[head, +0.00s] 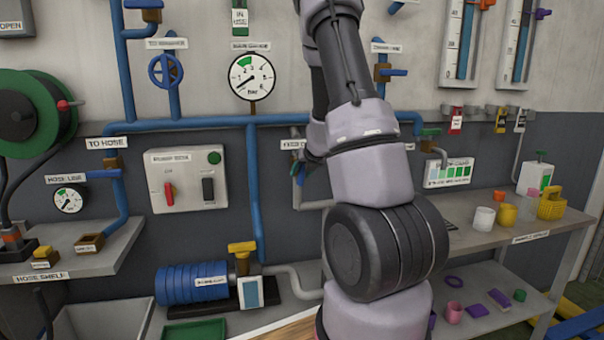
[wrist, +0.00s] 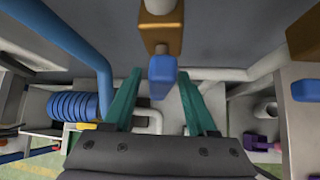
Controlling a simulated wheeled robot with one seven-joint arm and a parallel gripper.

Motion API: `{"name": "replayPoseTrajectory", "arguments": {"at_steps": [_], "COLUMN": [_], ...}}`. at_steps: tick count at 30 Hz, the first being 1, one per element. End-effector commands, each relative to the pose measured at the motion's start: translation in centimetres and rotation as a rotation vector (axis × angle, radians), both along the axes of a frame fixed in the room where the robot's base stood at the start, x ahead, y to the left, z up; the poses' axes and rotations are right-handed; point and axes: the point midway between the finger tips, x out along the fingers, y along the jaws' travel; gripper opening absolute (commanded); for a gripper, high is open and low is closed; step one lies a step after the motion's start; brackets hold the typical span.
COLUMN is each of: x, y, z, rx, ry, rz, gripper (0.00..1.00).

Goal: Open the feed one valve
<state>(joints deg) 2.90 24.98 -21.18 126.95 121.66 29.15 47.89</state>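In the wrist view a brown valve body (wrist: 161,38) with a short blue handle (wrist: 162,80) is straight ahead of my gripper (wrist: 160,73). My gripper's two teal fingers are open, one on each side of the blue handle, with a gap showing on both sides. How deep the handle sits between them is hard to tell. In the head view a partly covered label (head: 292,144) starting with "FEED" is beside my arm. My arm hides the valve there and most of my gripper.
Blue pipes (head: 254,190) run along the wall, with a gauge (head: 252,77) and a switch box (head: 186,178) to the left. A blue ribbed motor (head: 190,284) sits below left. A bench (head: 480,238) with cups stands at the right.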

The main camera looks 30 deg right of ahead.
Motion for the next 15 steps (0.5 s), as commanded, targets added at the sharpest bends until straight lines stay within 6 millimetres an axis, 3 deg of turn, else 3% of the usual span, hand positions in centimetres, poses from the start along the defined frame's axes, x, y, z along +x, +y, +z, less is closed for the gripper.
{"name": "replayPoseTrajectory", "arguments": {"at_steps": [8,15], "x": [-0.9,-4.2], "y": [0.1,0.2], "z": [1.1,4.3], "rx": [0.0,0.001], "ry": [-0.003,-0.006], "rz": [0.0,-0.002], "gripper": [0.57,0.57]}}
